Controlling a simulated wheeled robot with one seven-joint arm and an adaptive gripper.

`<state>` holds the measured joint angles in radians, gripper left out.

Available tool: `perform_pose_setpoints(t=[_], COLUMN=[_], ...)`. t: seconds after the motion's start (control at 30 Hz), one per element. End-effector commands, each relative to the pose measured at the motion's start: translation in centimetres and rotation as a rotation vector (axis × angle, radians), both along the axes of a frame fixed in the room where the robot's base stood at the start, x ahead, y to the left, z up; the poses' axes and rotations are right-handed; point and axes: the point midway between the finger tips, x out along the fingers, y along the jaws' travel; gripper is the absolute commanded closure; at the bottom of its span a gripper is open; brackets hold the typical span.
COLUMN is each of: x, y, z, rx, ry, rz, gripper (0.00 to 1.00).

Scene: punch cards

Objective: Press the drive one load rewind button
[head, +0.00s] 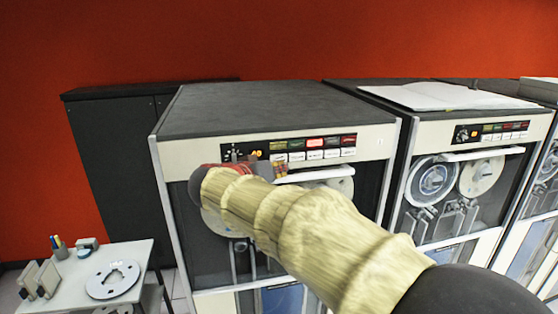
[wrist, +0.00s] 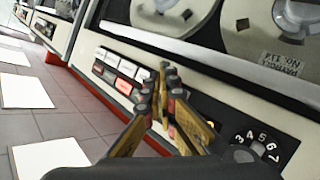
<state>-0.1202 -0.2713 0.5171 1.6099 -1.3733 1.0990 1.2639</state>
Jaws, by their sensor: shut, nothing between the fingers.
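The nearest tape drive (head: 385,140) carries a control panel (head: 290,147) with a row of white buttons (head: 314,155) under a row of coloured lamps, one lit red (head: 315,143). The button lettering is too small to read, so I cannot tell which is load rewind. My gripper (head: 278,168) is shut and empty in front of the panel's lower left part. In the wrist view, the fingertips of my gripper (wrist: 168,72) are by the dial end of the button row and hide part of it. White buttons (wrist: 127,67) show beside them; contact cannot be told.
A white handle bar (head: 320,174) juts out just below the buttons. A numbered dial (wrist: 255,148) sits at the panel's end. A second drive (head: 470,150) stands to the right with an open book (head: 450,96) on top. A small table (head: 130,255) is at lower left.

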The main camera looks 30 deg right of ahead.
Motion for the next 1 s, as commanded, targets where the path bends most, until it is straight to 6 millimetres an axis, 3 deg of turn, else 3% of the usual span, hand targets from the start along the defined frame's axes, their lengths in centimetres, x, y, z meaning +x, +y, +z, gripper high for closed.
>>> perform_pose_setpoints(t=[1.0], x=[0.64], y=[-0.19], z=[-0.21], rx=[0.0], ry=[0.0], rz=[0.0], gripper=[1.0])
